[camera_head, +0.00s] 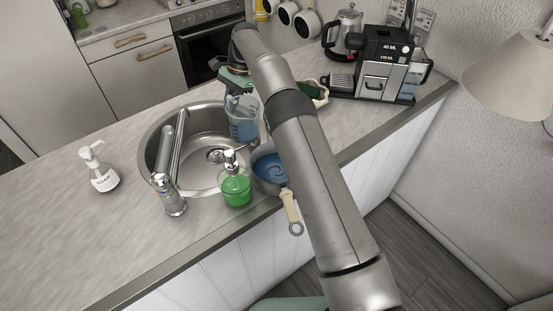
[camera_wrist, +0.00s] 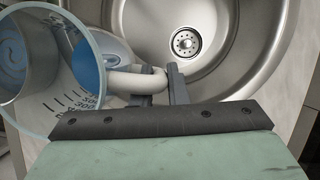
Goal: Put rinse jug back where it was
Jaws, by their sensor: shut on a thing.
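The rinse jug (camera_head: 243,127) is a clear, bluish measuring jug. It is upright or nearly so at the right rim of the sink in the head view. In the wrist view the jug (camera_wrist: 58,108) fills the left side, with scale marks on its wall. My gripper (camera_head: 240,92) is above and beside it, shut on its pale handle (camera_wrist: 133,82). The gripper's dark fingers (camera_wrist: 172,84) show on the handle in the wrist view. I cannot tell whether the jug's base touches anything.
The round steel sink (camera_head: 162,135) has a tap (camera_head: 170,195) at its front. A green soap dispenser (camera_head: 236,188) and a small pan (camera_head: 268,170) with blue contents stand near its right front. A white soap bottle (camera_head: 102,175) is left. A coffee machine (camera_head: 385,70) stands back right.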

